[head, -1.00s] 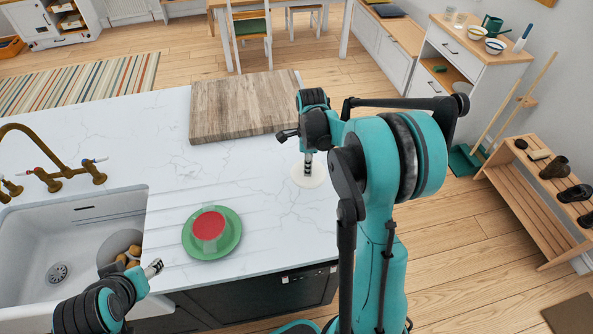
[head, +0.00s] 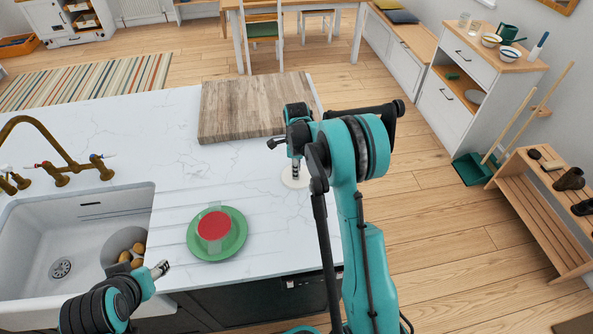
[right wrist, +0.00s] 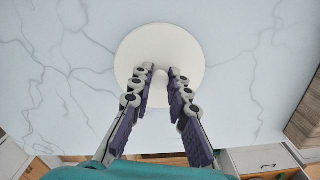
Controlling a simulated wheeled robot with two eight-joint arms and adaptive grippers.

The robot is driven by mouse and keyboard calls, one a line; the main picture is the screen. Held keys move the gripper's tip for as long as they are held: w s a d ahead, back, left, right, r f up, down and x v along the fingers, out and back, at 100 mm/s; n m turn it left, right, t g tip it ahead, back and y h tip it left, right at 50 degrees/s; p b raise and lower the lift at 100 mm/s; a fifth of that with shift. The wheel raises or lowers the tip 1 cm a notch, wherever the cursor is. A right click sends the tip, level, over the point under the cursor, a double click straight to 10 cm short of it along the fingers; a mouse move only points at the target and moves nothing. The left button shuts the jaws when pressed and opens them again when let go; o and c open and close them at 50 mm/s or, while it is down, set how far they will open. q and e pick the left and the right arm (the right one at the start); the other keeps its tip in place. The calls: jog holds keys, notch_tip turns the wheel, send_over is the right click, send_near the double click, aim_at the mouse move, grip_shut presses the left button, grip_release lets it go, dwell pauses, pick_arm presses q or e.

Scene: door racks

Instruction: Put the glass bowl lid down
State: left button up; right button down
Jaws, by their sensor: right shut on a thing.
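The glass bowl lid, a pale round disc with a small knob (right wrist: 160,69), is under my right gripper (head: 295,172). In the right wrist view the lid (right wrist: 160,38) lies between and beyond the fingertips (right wrist: 161,75), which are shut on its knob. In the head view the lid (head: 291,182) is at or just above the white countertop (head: 170,165), near its right edge; I cannot tell whether it touches. My left gripper (head: 160,269) is near the sink's front right corner, apart from the lid; its finger opening is unclear.
A wooden board (head: 255,105) lies behind the lid. A green plate (head: 231,243) with a red item (head: 213,226) stands to the left. The sink (head: 60,235) is farther left. Bare countertop lies between plate, board and lid.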

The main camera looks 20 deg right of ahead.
jog(key=shift+s, duration=0.1)
jog(key=shift+f, duration=0.15)
jog(key=c, duration=1.5)
grip_release()
jog(key=shift+o, duration=0.2)
